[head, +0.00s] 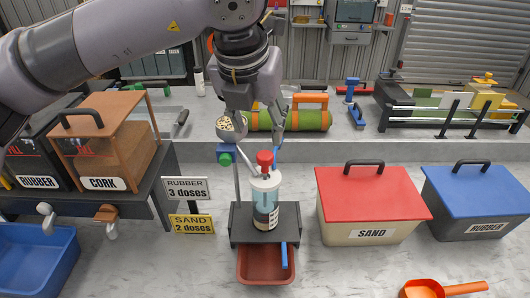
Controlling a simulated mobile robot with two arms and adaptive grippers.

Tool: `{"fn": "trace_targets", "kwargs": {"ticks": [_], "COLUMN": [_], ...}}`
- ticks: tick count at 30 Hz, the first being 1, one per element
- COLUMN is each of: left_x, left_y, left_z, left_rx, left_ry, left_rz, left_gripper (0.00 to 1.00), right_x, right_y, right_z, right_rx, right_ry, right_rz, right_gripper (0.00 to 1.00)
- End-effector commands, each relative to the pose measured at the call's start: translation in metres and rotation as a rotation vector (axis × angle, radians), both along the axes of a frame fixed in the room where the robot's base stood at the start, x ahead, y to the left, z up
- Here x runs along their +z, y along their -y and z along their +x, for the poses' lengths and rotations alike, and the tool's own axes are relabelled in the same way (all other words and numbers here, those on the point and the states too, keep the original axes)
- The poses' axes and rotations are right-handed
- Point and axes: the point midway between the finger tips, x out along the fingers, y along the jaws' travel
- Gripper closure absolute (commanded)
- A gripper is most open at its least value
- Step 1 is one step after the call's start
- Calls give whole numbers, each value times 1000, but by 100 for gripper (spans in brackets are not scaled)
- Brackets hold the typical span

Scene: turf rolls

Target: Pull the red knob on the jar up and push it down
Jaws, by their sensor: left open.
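The jar (265,204) is a clear bottle with a label and a pale top, standing upright on a dark stand (293,222). Its red knob (265,158) sits on top, close above the white lid. My left gripper (257,138) comes down from above with its fingers apart. It is open and hangs just above and around the level over the knob, with nothing visible between the fingers. Whether a finger touches the knob I cannot tell. My right gripper is not in view.
A thin post with a green clamp (226,155) and a small cup of granules (231,127) stand close left of the jar. A red tray (266,264) lies in front. A red-lidded sand box (372,205) is to the right, a cork bin (105,140) to the left.

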Motion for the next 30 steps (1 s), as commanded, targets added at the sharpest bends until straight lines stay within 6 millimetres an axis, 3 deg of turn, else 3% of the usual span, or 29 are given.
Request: {"fn": "trace_targets", "kwargs": {"ticks": [5,15,21,30], "left_x": [-36,-96,-112,-115], "left_y": [3,10,12,12], "left_z": [14,39,45,46], "left_rx": [0,1,-2,-1], "left_ry": [-5,-4,-1,0], "left_rz": [1,0,-1,-1], "left_gripper": [53,53,53,53], "right_x": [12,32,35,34], "right_y": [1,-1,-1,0], "right_z": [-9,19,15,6], "right_rx": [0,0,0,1], "right_ry": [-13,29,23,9], "right_rz": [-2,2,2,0], "right_gripper": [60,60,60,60]}}
